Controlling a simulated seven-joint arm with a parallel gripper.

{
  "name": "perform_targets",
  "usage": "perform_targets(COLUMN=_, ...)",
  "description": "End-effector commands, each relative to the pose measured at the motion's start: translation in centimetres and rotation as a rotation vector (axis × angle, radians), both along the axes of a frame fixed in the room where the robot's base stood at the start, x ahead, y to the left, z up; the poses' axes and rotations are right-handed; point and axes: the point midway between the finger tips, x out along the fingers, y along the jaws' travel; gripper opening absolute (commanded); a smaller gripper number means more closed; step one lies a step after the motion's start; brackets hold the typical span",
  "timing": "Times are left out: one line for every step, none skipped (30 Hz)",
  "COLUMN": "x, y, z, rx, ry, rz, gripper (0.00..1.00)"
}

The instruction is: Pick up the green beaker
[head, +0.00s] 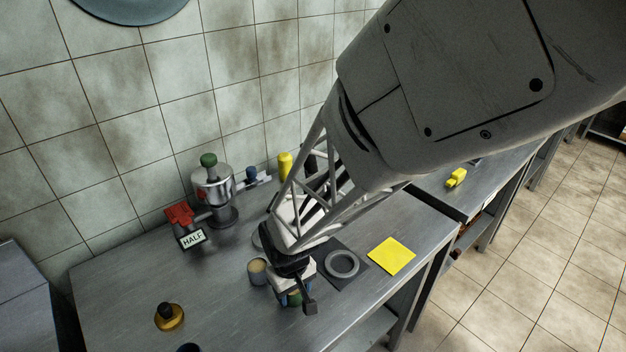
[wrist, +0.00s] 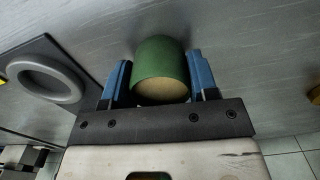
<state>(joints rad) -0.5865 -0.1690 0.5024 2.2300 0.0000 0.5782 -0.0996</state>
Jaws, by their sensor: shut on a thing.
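The green beaker (wrist: 160,62) is between the blue fingers of my gripper (wrist: 160,75) in the wrist view. It is a short green cylinder with a tan end facing the camera. My gripper is shut on its sides. In the head view only a small green part of the beaker (head: 294,298) shows below my gripper (head: 292,296), which is low over the metal table. The rest of it is hidden by the gripper. I cannot tell whether the beaker touches the table.
A dark mat with a grey ring (head: 342,264) lies right of my gripper, with a yellow square (head: 391,256) beyond. A tan-topped cup (head: 257,271) stands close on the left. A brass weight (head: 168,316) is front left. A steel device (head: 213,190) with a HALF sign (head: 193,238) stands behind.

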Motion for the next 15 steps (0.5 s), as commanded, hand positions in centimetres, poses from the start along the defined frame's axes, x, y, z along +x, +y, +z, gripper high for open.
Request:
perform_targets(x=0.01, y=0.01, z=0.01, rx=0.000, ry=0.000, rz=0.000, gripper=0.20)
perform_targets(x=0.01, y=0.01, z=0.01, rx=0.000, ry=0.000, rz=0.000, gripper=0.15)
perform_targets(x=0.01, y=0.01, z=0.01, rx=0.000, ry=0.000, rz=0.000, gripper=0.09)
perform_targets(x=0.01, y=0.01, z=0.01, rx=0.000, ry=0.000, rz=0.000, gripper=0.06)
perform_targets(x=0.01, y=0.01, z=0.01, rx=0.000, ry=0.000, rz=0.000, gripper=0.06)
perform_targets(x=0.01, y=0.01, z=0.02, rx=0.000, ry=0.000, rz=0.000, gripper=0.06)
perform_targets(x=0.01, y=0.01, z=0.03, rx=0.000, ry=0.000, rz=0.000, gripper=0.06)
perform_targets(x=0.01, y=0.01, z=0.05, rx=0.000, ry=0.000, rz=0.000, gripper=0.06)
perform_targets(x=0.01, y=0.01, z=0.08, rx=0.000, ry=0.000, rz=0.000, gripper=0.06)
perform_targets(x=0.01, y=0.01, z=0.11, rx=0.001, ry=-0.001, rz=0.000, gripper=0.06)
perform_targets(x=0.02, y=0.01, z=0.15, rx=0.001, ry=-0.001, rz=0.000, gripper=0.06)
perform_targets(x=0.02, y=0.01, z=0.21, rx=0.001, ry=-0.001, rz=0.000, gripper=0.06)
perform_targets(x=0.02, y=0.01, z=0.26, rx=0.001, ry=-0.001, rz=0.000, gripper=0.06)
perform_targets(x=0.02, y=0.01, z=0.32, rx=0.001, ry=-0.001, rz=0.000, gripper=0.06)
perform_targets(x=0.02, y=0.02, z=0.40, rx=0.001, ry=-0.001, rz=0.000, gripper=0.06)
